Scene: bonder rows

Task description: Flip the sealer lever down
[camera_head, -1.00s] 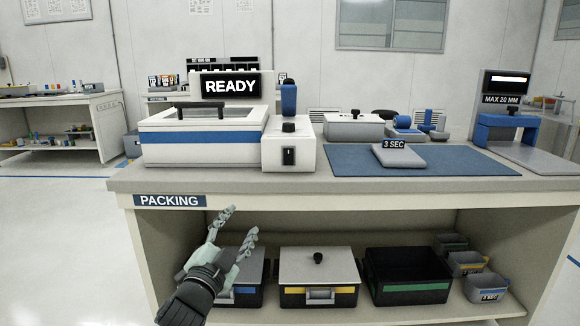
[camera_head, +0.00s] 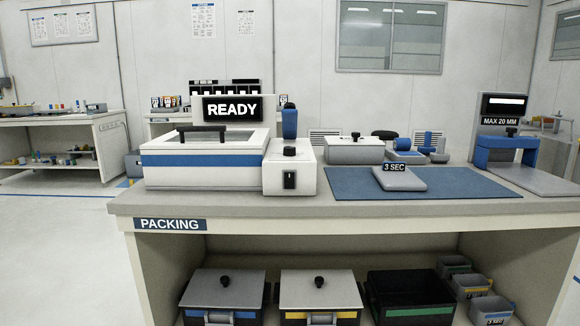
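The sealer (camera_head: 205,158) is a white box with a blue stripe and a closed-looking lid with a dark handle (camera_head: 202,130), on the left of the packing bench. Its control box (camera_head: 290,178) at the right has a black knob and a black switch. The lever (camera_head: 289,121) with a blue grip stands upright behind the control box. A black display (camera_head: 231,108) behind the lid reads READY. Neither of my grippers shows in the head view.
The bench top (camera_head: 420,208) is clear along its front edge. A blue mat (camera_head: 430,183) with a grey 3 SEC block (camera_head: 400,178) lies right of the sealer. A MAX 20 MM gauge (camera_head: 505,140) stands far right. Lidded bins (camera_head: 320,290) sit on the shelf below.

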